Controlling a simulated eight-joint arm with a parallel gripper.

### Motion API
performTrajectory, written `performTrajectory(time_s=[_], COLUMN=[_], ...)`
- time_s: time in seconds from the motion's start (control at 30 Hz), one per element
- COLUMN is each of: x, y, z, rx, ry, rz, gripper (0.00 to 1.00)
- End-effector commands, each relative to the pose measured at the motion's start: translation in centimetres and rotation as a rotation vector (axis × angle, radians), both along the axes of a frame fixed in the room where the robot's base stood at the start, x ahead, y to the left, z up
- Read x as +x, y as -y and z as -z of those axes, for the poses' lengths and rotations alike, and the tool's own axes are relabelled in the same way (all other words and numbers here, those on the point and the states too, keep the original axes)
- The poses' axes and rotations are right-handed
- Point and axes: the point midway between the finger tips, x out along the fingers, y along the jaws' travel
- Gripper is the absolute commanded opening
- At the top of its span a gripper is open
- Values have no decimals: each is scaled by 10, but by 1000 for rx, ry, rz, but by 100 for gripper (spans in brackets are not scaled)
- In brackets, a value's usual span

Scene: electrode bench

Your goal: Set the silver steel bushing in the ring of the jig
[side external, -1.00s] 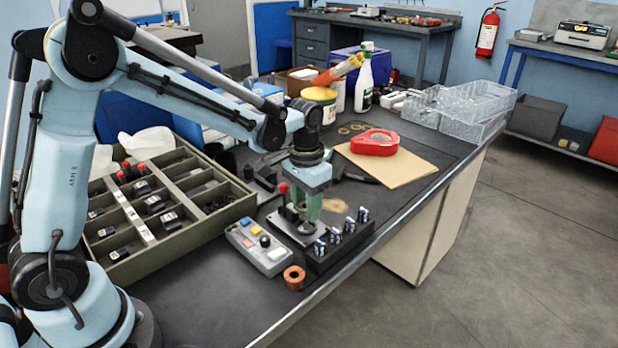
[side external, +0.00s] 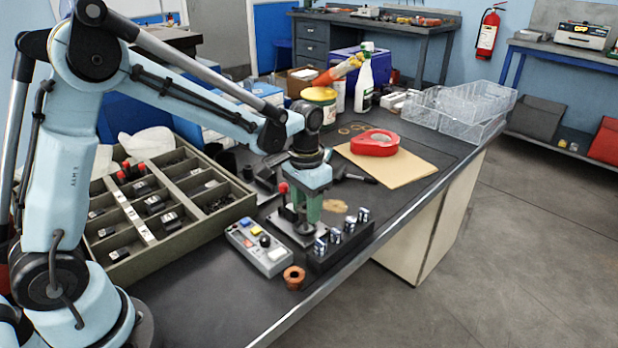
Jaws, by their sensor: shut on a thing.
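The jig (side external: 283,222) is a dark plate with a red-knobbed upright, in the middle of the bench. My gripper (side external: 306,222) points straight down over the jig, its green fingers low at the ring (side external: 304,230). The fingers are shut on a small piece, which I take to be the silver steel bushing; the fingers mostly hide it. I cannot tell whether it is inside the ring or just above it. A black block (side external: 345,243) with several silver pieces stands right beside the jig.
A control box (side external: 257,249) with coloured buttons sits left of the jig. A copper-coloured ring (side external: 294,277) lies near the bench's front edge. A divided tray (side external: 165,262) stands at left. Red tape (side external: 374,143) rests on brown card (side external: 412,169) behind.

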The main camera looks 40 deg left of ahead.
Motion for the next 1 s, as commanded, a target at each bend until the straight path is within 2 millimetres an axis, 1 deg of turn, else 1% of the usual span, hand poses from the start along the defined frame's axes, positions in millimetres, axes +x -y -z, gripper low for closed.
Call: performTrajectory(time_s=[0.03, 0.07, 0.23, 0.63, 0.77, 0.87, 1.0], x=[1, 1, 1, 1, 1, 1, 0], y=[0, 0, -1, -4, -4, -4, -2], z=[4, 4, 4, 4, 1, -8, -31], rx=[-2, -2, 0, 5, 5, 5, 2], ry=[6, 6, 7, 8, 8, 8, 5], rz=[0, 0, -1, -4, -3, -3, -1], gripper=[6, 42, 68, 69, 69, 69, 69])
